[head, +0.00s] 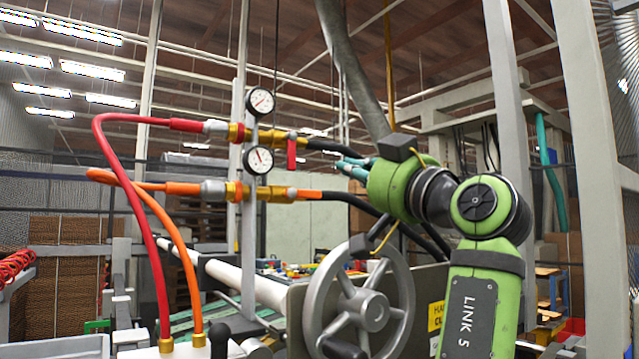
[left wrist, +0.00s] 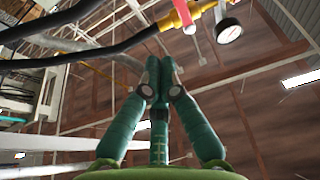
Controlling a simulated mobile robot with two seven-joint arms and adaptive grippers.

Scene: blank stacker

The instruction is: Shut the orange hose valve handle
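The orange hose (head: 170,215) feeds the lower brass valve (head: 270,193). An orange handle (head: 306,194) appears to lie along this line, just right of the brass body, in line with the pipe. The upper line has a brass valve (head: 275,137) with a red handle (head: 291,154) hanging down across it. My left gripper (head: 347,166) has teal fingers and points left, right of both valves and apart from them. In the left wrist view its fingertips (left wrist: 160,66) meet with nothing seen between them. A brass valve (left wrist: 182,14) with a red handle shows there. My right gripper is not in view.
Two gauges (head: 260,102) sit by the valves on a grey post (head: 240,215). Black hoses run right from the valves, behind my left gripper. A grey handwheel (head: 362,305) stands below it. A red hose (head: 130,200) loops at the left.

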